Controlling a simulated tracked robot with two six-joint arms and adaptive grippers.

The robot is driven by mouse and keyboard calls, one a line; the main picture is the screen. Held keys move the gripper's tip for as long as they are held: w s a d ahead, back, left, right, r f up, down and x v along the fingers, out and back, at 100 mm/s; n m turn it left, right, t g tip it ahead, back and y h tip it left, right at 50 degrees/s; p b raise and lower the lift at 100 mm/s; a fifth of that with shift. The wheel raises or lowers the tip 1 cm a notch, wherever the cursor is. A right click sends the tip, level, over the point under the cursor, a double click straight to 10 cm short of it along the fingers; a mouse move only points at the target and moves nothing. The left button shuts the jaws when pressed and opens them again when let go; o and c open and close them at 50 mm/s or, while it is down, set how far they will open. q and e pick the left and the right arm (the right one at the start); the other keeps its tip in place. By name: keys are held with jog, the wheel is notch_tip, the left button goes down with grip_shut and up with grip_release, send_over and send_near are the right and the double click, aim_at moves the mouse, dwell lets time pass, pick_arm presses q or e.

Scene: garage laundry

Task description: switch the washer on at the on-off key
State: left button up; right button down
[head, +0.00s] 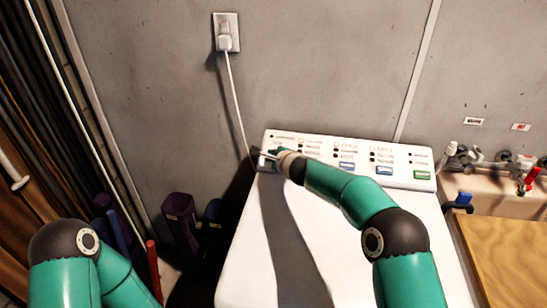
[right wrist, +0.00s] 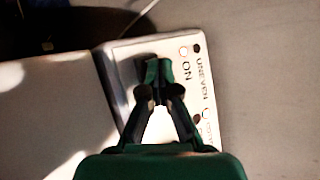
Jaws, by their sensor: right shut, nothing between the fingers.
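The white washer (head: 243,262) stands against the wall, with its slanted control panel (head: 402,176) along the back. My right gripper (head: 270,157) is at the panel's left end. In the right wrist view my right gripper (right wrist: 158,72) is shut and empty, its tips over the panel's corner beside the printed "ON" (right wrist: 187,71). A small pale round lamp (right wrist: 183,51) is beside that word; I cannot tell if it is lit. The on-off key is not clearly visible, and the fingertips cover that spot. I cannot tell whether they touch the panel. My left gripper is out of view.
Blue keys (head: 347,166) and a green key (head: 421,175) are farther right on the panel. A white cord (head: 235,95) hangs from a wall outlet (head: 226,20) behind the washer. Taps (head: 530,180) and a wooden board (head: 510,250) are at the right. Dark purple objects (head: 180,225) stand left.

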jog(key=shift+s+d+f, duration=0.1)
jog(key=shift+f, duration=0.05)
dwell(0.4)
jog(key=shift+s+r, duration=0.2)
jog(key=shift+r, duration=0.55)
jog(key=shift+r+p, duration=0.1)
jog(key=shift+p, duration=0.2)
jog(key=shift+s+r, duration=0.15)
jog(key=shift+r, duration=0.35)
jog(key=r, duration=0.1)
jog(key=s+r+p, duration=0.1)
jog(key=r, duration=0.1)
jog(key=shift+s+a+r+p, duration=0.3)
jog(key=shift+p, duration=0.1)
jog(key=shift+d+f, duration=0.1)
